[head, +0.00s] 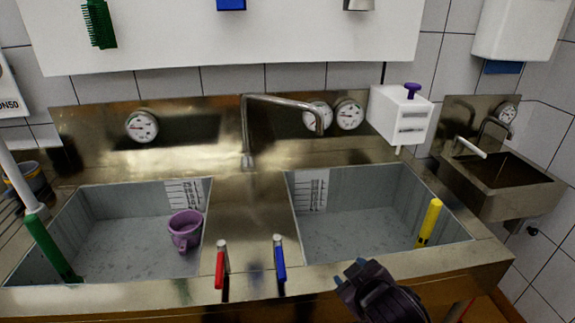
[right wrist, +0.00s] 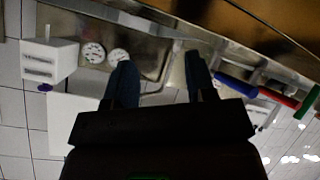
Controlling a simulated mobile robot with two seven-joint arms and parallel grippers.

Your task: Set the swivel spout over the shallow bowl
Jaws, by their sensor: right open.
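The swivel spout (head: 284,101) is a bent steel pipe rising from the counter between two sink bowls. Its arm reaches right, and its downturned end hangs toward the right bowl (head: 350,225). The left bowl (head: 120,238) holds a purple mug (head: 185,228). Both bowls have a marked scale on the wall; I cannot tell for sure which is shallower. My right gripper (head: 350,273) is open and empty at the front edge of the right bowl, well below and apart from the spout. Its two spread fingers show in the right wrist view (right wrist: 160,82). My left gripper is out of view.
A red-handled lever (head: 221,268) and a blue-handled lever (head: 279,262) stand at the front between the bowls. A yellow-handled rod (head: 429,222) leans in the right bowl, a green one (head: 52,248) in the left. A white dispenser (head: 400,115) hangs right of the spout.

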